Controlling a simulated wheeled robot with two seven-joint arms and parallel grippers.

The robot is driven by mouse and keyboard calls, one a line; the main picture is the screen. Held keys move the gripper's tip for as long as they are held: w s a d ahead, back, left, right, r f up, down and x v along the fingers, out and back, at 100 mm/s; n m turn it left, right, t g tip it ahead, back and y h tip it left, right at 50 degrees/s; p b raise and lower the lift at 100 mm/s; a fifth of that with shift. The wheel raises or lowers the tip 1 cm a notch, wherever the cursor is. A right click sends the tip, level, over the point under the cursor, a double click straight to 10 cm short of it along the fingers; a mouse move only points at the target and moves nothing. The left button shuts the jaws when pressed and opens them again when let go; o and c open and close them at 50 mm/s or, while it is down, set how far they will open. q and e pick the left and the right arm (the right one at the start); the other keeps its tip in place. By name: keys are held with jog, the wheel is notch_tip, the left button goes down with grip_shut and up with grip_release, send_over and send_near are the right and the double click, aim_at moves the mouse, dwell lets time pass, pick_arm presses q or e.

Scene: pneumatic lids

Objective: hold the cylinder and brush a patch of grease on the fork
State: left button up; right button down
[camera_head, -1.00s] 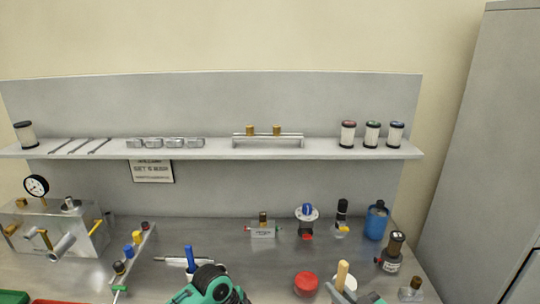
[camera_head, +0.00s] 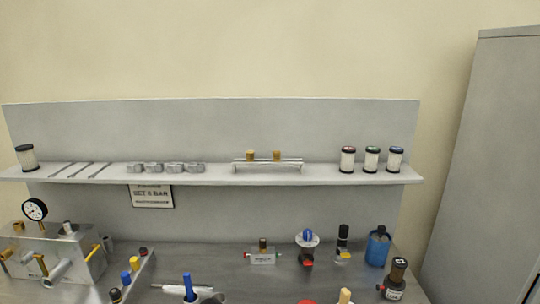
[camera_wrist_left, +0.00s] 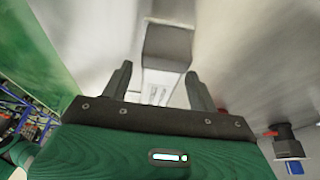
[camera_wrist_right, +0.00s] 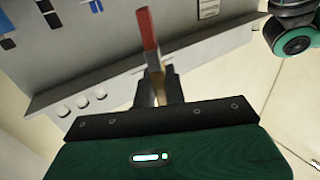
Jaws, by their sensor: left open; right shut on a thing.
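A slim silver rod-like part, apparently the cylinder (camera_head: 172,288), lies on the bench in the head view, beside an upright blue-handled item (camera_head: 188,286). My left gripper (camera_wrist_left: 158,80) is open; a grey, square-ended body (camera_wrist_left: 168,42) shows between and beyond its fingers, and I cannot tell surely what it is. My right gripper (camera_wrist_right: 160,88) is shut on a brush with a wooden handle and a flat red end (camera_wrist_right: 149,28) pointing away.
A gauge manifold (camera_head: 50,255) stands at the bench's left. A small valve block (camera_head: 262,256), fittings and a blue bottle (camera_head: 377,250) stand behind. A red round item (camera_head: 307,301) is cut off below. The shelf (camera_head: 215,175) holds filters and small parts.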

pick_arm(q)
jog(key=shift+p, duration=0.45)
dwell(0.3)
jog(key=shift+c, duration=0.2)
jog(key=c, duration=0.9)
jog(key=shift+s+f, duration=0.15)
jog(key=shift+f, duration=0.2)
dwell(0.4)
